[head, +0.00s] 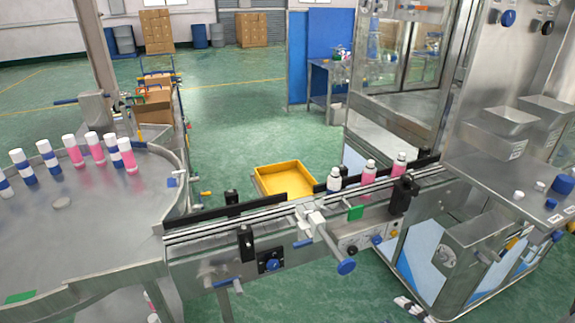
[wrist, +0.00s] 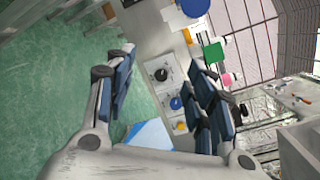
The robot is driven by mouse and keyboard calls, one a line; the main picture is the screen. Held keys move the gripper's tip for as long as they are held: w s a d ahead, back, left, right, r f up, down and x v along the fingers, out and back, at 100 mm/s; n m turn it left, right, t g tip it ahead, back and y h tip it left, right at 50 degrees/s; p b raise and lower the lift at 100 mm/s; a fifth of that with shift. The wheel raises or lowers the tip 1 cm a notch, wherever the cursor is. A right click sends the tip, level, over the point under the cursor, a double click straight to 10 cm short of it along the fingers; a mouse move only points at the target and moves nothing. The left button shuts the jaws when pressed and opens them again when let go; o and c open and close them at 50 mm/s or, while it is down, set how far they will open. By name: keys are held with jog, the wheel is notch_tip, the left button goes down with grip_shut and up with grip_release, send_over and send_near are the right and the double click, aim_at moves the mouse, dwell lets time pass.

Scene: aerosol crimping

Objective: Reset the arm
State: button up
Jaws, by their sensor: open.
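My gripper (wrist: 162,70) is open in the wrist view, its two dark-padded fingers spread wide with nothing held between them. Beyond the fingers lies the conveyor's side panel, with a black dial (wrist: 162,74), a blue button (wrist: 175,103) and a green tab (wrist: 213,52). In the head view, a small pale and black part at the bottom edge may be my gripper, but I cannot tell. The conveyor (head: 270,217) runs from the round table to the machine, with pink aerosol cans (head: 369,173) and a blue-and-white can (head: 334,180) standing on it.
A round steel table (head: 90,235) at left holds several upright cans. A yellow bin (head: 285,181) sits behind the conveyor. The steel machine at right has a shelf (head: 500,180) with white and blue caps. Green floor is open behind the conveyor.

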jog(key=s+a+r+n+g, duration=0.5)
jog(key=a+r+n+g, duration=0.1)
jog(key=a+r+g, duration=0.15)
jog(key=s+a+r+n+g, duration=0.4)
jog(key=a+r+n+g, duration=0.25)
jog(key=a, duration=0.25)
jog(key=s+d+r+n+t+h, duration=0.3)
jog(key=s+r+h, duration=0.4)
jog(key=h, duration=0.3)
jog(key=shift+r+n+t, duration=0.75)
jog(key=shift+n+t, duration=0.05)
jog(key=shift+n, duration=0.55)
jog(key=shift+c, duration=0.4)
